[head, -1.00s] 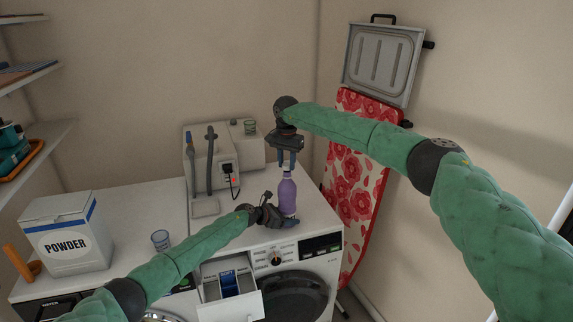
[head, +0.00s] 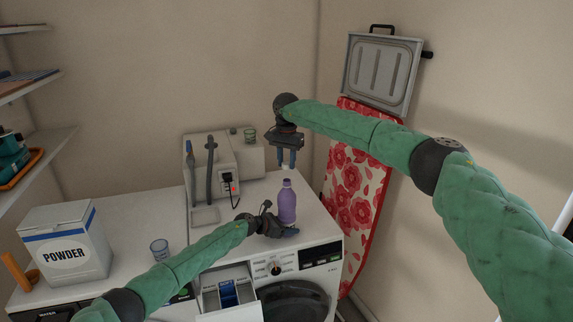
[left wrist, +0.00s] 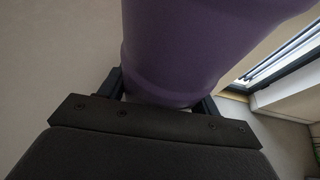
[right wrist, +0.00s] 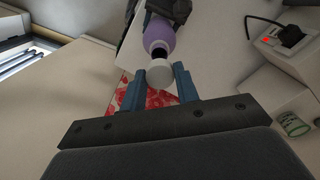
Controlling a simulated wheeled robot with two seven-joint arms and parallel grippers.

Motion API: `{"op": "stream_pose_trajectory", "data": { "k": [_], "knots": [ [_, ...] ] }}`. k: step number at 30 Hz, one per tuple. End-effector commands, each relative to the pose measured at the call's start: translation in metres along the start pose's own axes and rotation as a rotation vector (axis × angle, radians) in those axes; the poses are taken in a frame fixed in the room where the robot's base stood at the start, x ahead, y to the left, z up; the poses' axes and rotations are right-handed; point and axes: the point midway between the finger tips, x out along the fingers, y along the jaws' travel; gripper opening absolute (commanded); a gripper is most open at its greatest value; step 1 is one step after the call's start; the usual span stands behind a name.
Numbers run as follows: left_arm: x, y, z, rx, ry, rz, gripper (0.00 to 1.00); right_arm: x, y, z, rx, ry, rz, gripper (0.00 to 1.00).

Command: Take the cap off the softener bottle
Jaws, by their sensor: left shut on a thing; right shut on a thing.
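The purple softener bottle (head: 287,203) stands upright on top of the right-hand washing machine. My left gripper (head: 290,232) is shut on its lower body, and the purple bottle (left wrist: 200,50) fills much of the left wrist view. My right gripper (head: 286,166) is above the bottle, pointing down. It is shut on the white cap (right wrist: 159,74), which sits between its fingers in the right wrist view. The cap is apart from the bottle, and the bottle's open dark mouth (right wrist: 160,54) shows beyond it. In the head view only a sliver of the cap shows below the fingertips.
A grey manifold unit (head: 225,160) with hoses stands behind the bottle. A detergent drawer (head: 230,292) is pulled out at the front. A powder box (head: 65,250) and a small cup (head: 159,249) stand to the left. A floral ironing board (head: 352,185) leans at the right.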

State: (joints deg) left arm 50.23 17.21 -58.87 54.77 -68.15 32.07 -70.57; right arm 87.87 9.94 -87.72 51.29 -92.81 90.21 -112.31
Motion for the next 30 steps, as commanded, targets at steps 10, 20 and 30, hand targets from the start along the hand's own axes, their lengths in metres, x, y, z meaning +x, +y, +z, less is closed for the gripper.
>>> {"op": "stream_pose_trajectory", "data": {
  "k": [10,20,30],
  "knots": [
    [0.000,0.000,0.001,0.000,0.000,0.000,0.88,0.000,0.000,0.000,0.000,0.000,0.000,0.04],
    [-0.013,0.002,-0.001,0.001,0.000,0.001,0.88,0.004,0.000,0.000,0.000,0.000,0.000,0.04],
    [-0.057,0.001,-0.003,0.002,0.001,0.000,0.88,0.017,0.000,0.000,0.000,0.000,0.000,0.04]
  ]
}}
